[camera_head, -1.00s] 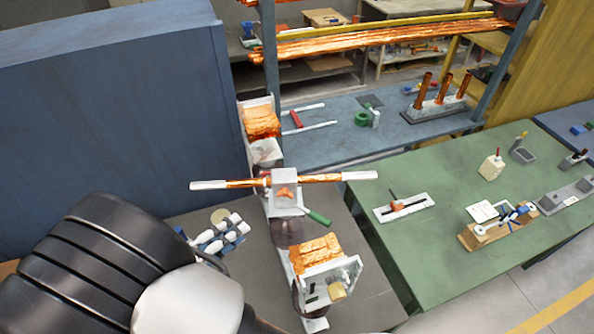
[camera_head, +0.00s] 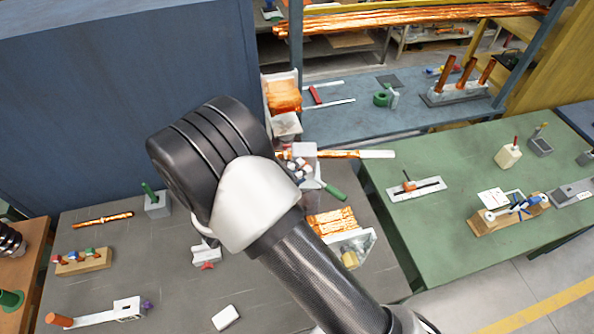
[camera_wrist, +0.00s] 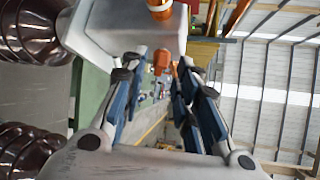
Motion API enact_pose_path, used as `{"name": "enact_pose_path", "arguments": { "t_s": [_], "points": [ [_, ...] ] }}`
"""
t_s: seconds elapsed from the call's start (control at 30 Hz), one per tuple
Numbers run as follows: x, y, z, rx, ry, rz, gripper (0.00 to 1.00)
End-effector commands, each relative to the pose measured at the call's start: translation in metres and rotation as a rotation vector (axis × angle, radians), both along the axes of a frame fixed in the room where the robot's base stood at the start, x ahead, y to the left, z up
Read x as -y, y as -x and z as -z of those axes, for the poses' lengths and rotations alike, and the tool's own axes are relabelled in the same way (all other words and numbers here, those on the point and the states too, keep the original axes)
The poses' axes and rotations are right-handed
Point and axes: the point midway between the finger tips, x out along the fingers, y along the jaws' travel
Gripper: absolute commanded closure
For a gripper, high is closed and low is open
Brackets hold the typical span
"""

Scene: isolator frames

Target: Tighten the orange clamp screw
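The orange clamp screw (camera_wrist: 161,60) shows in the wrist view below the white clamp block (camera_wrist: 120,28), between the tips of my blue-and-black fingers. My gripper (camera_wrist: 160,72) is open around it, with gaps on both sides; I cannot tell whether a finger touches it. In the head view my gripper (camera_head: 299,172) is at the clamp block (camera_head: 303,149) and hides the screw. The clamp block holds a copper bar (camera_head: 340,154) with a white end sleeve (camera_head: 378,154).
A green-handled lever (camera_head: 332,191) sticks out right of the clamp. Below it is a copper contact stack (camera_head: 332,220). A blue cabinet wall (camera_head: 110,100) is at left; a green table (camera_head: 430,230) is at right.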

Motion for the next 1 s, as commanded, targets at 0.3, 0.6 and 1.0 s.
{"name": "enact_pose_path", "arguments": {
  "t_s": [0.3,0.6,1.0],
  "points": [
    [0.0037,-0.0044,0.0016,0.0,-0.001,-0.001,0.72],
    [0.0036,-0.0041,0.0014,0.0,0.0,-0.001,0.88],
    [0.0036,-0.0041,0.0014,-0.001,-0.001,0.0,1.0]
  ]
}}
